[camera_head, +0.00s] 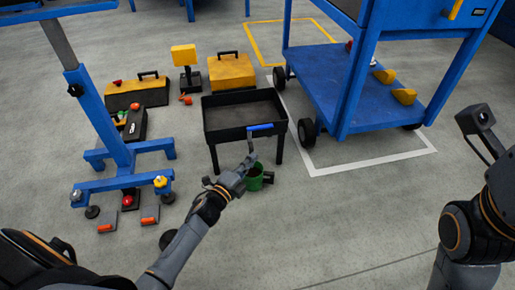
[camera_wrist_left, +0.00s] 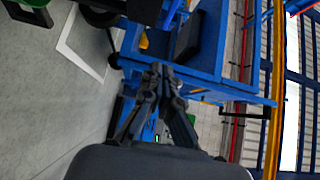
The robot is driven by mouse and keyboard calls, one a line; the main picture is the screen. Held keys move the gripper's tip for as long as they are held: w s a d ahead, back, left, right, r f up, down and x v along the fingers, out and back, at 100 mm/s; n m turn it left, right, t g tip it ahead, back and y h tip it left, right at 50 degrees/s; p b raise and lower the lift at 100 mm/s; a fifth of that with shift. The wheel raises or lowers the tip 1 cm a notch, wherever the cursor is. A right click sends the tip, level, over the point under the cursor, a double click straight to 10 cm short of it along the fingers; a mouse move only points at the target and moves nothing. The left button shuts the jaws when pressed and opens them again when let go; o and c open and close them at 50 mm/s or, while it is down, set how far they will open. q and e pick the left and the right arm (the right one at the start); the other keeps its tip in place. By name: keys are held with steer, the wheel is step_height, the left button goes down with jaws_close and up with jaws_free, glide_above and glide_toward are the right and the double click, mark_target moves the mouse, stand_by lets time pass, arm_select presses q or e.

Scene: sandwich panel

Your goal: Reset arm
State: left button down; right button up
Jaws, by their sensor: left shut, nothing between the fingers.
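My left arm reaches in from the bottom left in the head view. Its gripper (camera_head: 249,160) is in front of the black tray table (camera_head: 225,133), just above a green cup (camera_head: 254,184) on the floor. In the left wrist view the fingers of my left gripper (camera_wrist_left: 160,70) meet at their tips, with nothing between them. My right arm shows at the right edge of the head view, over bare floor. Its fingers cannot be made out there.
A blue cart (camera_head: 320,80) stands at the back right with yellow items on its shelf. A blue stand (camera_head: 120,155) is at the left. Yellow and black toolboxes (camera_head: 232,72) lie behind the tray table. The floor at front centre is clear.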

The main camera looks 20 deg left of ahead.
arm_select(q)
steer(key=shift+s+a, duration=0.1)
steer(key=shift+s, duration=0.35)
